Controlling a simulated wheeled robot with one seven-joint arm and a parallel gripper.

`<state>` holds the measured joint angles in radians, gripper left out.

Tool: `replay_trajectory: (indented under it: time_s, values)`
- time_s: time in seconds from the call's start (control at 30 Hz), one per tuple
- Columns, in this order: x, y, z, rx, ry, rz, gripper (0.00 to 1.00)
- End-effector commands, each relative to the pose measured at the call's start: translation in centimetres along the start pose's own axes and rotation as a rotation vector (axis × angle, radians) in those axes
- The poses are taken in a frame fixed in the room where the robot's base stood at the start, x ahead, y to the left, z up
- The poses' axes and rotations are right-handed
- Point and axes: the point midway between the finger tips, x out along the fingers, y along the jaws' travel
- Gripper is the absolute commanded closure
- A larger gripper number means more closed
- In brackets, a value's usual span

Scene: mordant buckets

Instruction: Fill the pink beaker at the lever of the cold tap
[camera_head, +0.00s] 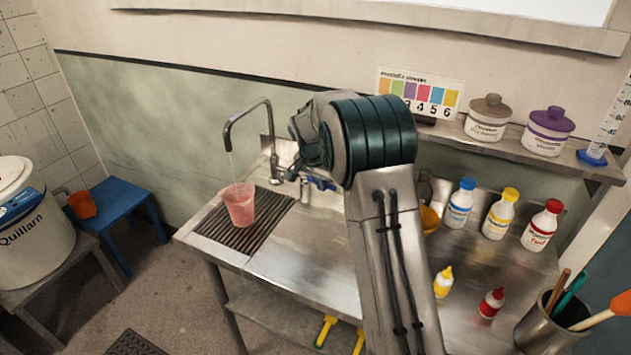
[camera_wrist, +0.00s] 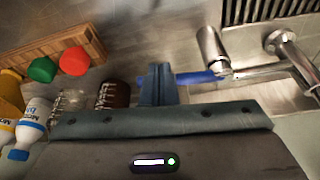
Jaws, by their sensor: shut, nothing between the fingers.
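The pink beaker (camera_head: 238,206) stands upright on the dark drain grate (camera_head: 225,226), under the curved tap spout (camera_head: 248,112). In the wrist view, a blue tap lever (camera_wrist: 196,77) reaches left from the metal tap body (camera_wrist: 211,48). My gripper (camera_wrist: 158,85) is shut and empty, right at the lever's free end; I cannot tell if they touch. In the head view my wrist hides much of the tap body.
White bottles with blue (camera_head: 460,204), yellow (camera_head: 498,216) and red (camera_head: 541,226) caps stand right of my arm. Small yellow (camera_head: 443,281) and red (camera_head: 491,303) bottles stand in front. A metal tool pot (camera_head: 545,322) is at the right edge. The steel counter (camera_head: 300,258) is clear beside the grate.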

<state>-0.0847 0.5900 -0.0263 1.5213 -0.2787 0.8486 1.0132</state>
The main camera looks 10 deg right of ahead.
Motion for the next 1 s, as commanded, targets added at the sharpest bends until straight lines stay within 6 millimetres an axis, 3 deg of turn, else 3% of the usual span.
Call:
replay_trajectory:
  time_s: [0.37,0.63,1.0]
  values:
    - [0.2,0.0,-0.2,0.0,0.0,0.0,1.0]
    - [1.1,0.3,-2.2,0.001,0.002,0.0,1.0]
    - [1.0,0.8,-2.7,0.008,0.007,0.003,1.0]
